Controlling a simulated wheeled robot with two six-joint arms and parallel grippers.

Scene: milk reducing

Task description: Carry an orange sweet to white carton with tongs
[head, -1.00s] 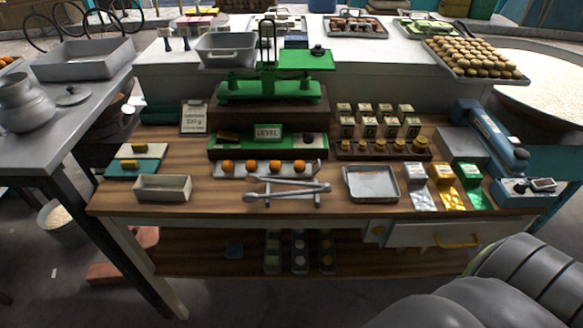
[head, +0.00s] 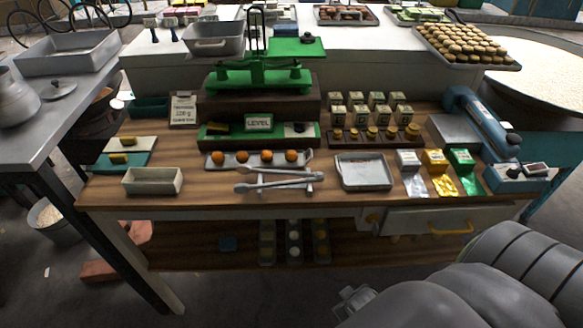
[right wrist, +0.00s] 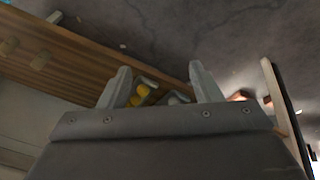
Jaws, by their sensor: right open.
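Several orange sweets (head: 265,156) sit in a row on a small grey tray (head: 229,166) near the middle of the workbench. Metal tongs (head: 262,186) lie on a small rest just in front of that tray. The white carton (head: 152,181), an open-topped oblong box, stands at the left front of the bench. My right gripper (head: 352,303) shows small at the bottom of the head view, below and in front of the bench. In the right wrist view its two fingers (right wrist: 161,82) are apart with nothing between them. My left gripper is out of view.
A square metal tray (head: 364,172) lies right of the tongs. Foil packets (head: 442,187) and a blue machine (head: 490,130) stand farther right. A green balance (head: 260,78) rises behind. The bench's front edge and drawer (head: 430,217) lie between my right gripper and the bench top.

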